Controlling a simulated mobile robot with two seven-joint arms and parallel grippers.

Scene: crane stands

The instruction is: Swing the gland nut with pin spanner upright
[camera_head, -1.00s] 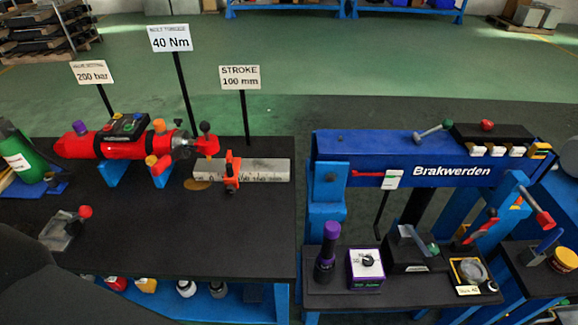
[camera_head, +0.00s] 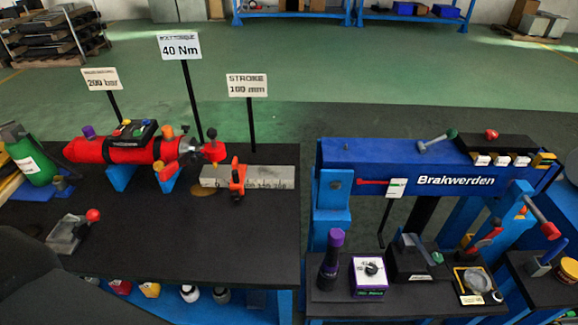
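The red hydraulic cylinder (camera_head: 118,153) lies on blue supports on the black bench at left. A dark metal fitting (camera_head: 188,150), which looks like the gland nut, sits at its right end. A red piece (camera_head: 214,151) with a dark knob (camera_head: 211,132) on top stands just right of the fitting. An orange-red lever (camera_head: 168,172) hangs down and to the left below it. I cannot tell which of these is the pin spanner. Neither gripper is in view.
Signs reading 200 bar (camera_head: 101,78), 40 Nm (camera_head: 180,46) and 100 mm (camera_head: 247,85) stand behind. A grey scale bar (camera_head: 268,177) with an orange slider (camera_head: 238,178) lies right. The bench's front middle (camera_head: 190,235) is clear. A blue crane stand (camera_head: 390,160) is at right.

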